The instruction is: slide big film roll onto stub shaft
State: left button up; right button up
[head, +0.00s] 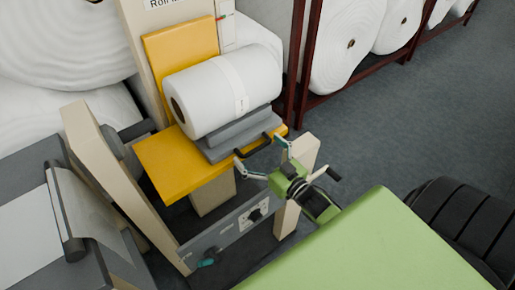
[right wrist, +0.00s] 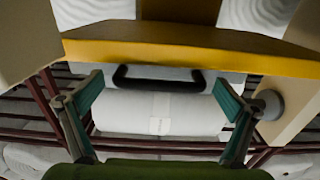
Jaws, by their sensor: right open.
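The big white film roll (head: 225,90) lies on a grey sliding cradle (head: 222,141) on the yellow platform. Its brown core opening faces left. The stub shaft (head: 133,131) is a short grey cylinder on the beige upright, left of the roll and apart from it. In the right wrist view the roll (right wrist: 185,115) and the stub shaft's round end (right wrist: 269,104) also show. My right gripper (head: 259,147) is open, its fingers on both sides of the cradle's black handle (right wrist: 158,78); I cannot tell whether they touch it. My left gripper is not in view.
The yellow platform (head: 165,160) has bare room between cradle and upright. A beige post (head: 291,200) stands beside my right gripper, and a panel with a black knob (head: 255,215) is below. Large rolls (head: 348,42) stand in dark red racks behind. The floor at right is clear.

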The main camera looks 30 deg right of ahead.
jog(key=c, duration=1.5)
jog(key=a+p, duration=0.1)
jog(key=a, duration=0.4)
jog(key=a+p, duration=0.1)
jog(key=a, duration=0.4)
jog(key=s+a, duration=0.1)
jog(key=a, duration=0.4)
jog(key=shift+s+a+p, duration=0.1)
jog(key=shift+a+p, duration=0.15)
jog(key=shift+p, duration=0.15)
jog(key=o, duration=1.5)
jog(key=shift+f, duration=0.1)
jog(key=shift+s+a, duration=0.1)
send_near(214, 175)
jog(key=s+r, duration=0.1)
jog(key=s, duration=0.1)
jog(key=s+r, duration=0.2)
jog(key=shift+a, duration=0.25)
